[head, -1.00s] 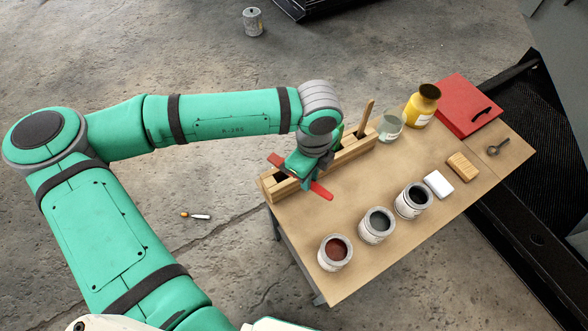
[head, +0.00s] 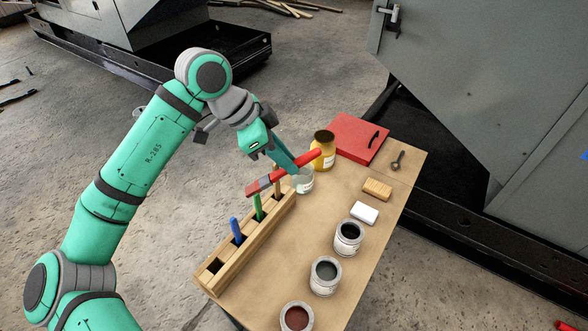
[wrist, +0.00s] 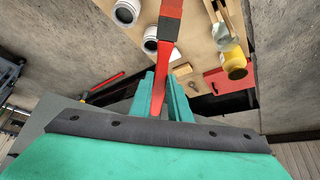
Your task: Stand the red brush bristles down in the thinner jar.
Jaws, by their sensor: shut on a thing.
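My gripper (head: 284,168) is shut on the red brush (head: 310,158) and holds it above the table's back part. The brush lies nearly level and slanted, its grey ferrule and bristle end at lower left over the rack, its red handle end at upper right. In the wrist view the brush (wrist: 171,25) runs up from between my gripper's fingers (wrist: 166,97). The thinner jar (head: 303,184), pale and see-through, stands just below the brush in the head view, partly covered by it. It also shows in the wrist view (wrist: 223,38).
The wooden rack (head: 222,277) holds a blue brush (head: 236,229), a green brush (head: 258,206) and a wooden-handled one. A yellow jar (head: 323,155) stands close behind the thinner jar. Open paint cans (head: 325,277), a white block (head: 364,212) and a red case (head: 357,136) occupy the table.

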